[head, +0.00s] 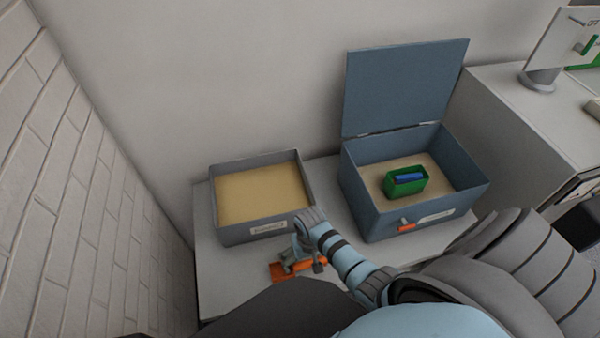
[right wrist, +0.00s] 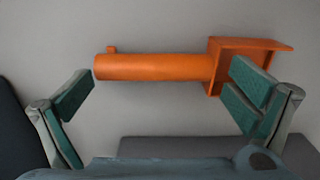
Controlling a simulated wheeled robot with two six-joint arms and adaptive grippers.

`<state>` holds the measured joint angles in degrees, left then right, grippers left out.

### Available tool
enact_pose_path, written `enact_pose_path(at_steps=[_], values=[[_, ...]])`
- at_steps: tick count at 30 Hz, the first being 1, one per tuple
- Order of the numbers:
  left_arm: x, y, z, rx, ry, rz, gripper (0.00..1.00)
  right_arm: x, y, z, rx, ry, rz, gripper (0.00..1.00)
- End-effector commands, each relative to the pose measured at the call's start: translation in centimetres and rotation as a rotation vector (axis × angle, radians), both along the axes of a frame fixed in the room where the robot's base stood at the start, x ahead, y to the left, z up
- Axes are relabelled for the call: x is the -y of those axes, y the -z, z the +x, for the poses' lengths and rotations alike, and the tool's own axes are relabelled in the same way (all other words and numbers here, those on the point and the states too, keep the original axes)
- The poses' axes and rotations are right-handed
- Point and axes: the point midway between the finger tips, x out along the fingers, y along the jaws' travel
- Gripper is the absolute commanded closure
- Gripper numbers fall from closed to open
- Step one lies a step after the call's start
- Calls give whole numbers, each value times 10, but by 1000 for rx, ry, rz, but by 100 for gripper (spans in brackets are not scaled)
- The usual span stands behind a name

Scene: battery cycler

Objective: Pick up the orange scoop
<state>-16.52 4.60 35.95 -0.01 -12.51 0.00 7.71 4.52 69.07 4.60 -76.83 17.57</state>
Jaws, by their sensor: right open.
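The orange scoop (head: 284,273) lies on the light table in front of the sand tray in the head view, partly covered by my right gripper (head: 298,262). In the right wrist view the scoop (right wrist: 155,67) lies crosswise, its round handle to the left and its square scoop end to the right. My right gripper (right wrist: 165,95) is open, with one green-padded finger near the handle's left end and the other by the scoop end. Nothing is held between the fingers. My left gripper is not in view.
A grey tray of sand (head: 231,236) stands behind the scoop. To its right is an open blue box (head: 377,220) with its lid up, holding a green container (head: 407,187) with a blue item. A brick wall (head: 70,200) bounds the left. The table's left front (head: 222,285) is clear.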

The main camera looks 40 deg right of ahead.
Motion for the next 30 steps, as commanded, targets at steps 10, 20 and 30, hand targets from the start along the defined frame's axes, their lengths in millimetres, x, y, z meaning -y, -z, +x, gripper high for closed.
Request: enact_pose_path(at_steps=[10,20,30], values=[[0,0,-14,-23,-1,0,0,0,-1,-1,-1,0,-1,34],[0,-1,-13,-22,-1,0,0,0,-1,-2,-3,0,0,36],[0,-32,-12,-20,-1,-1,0,0,-60,0,1,1,0,100]])
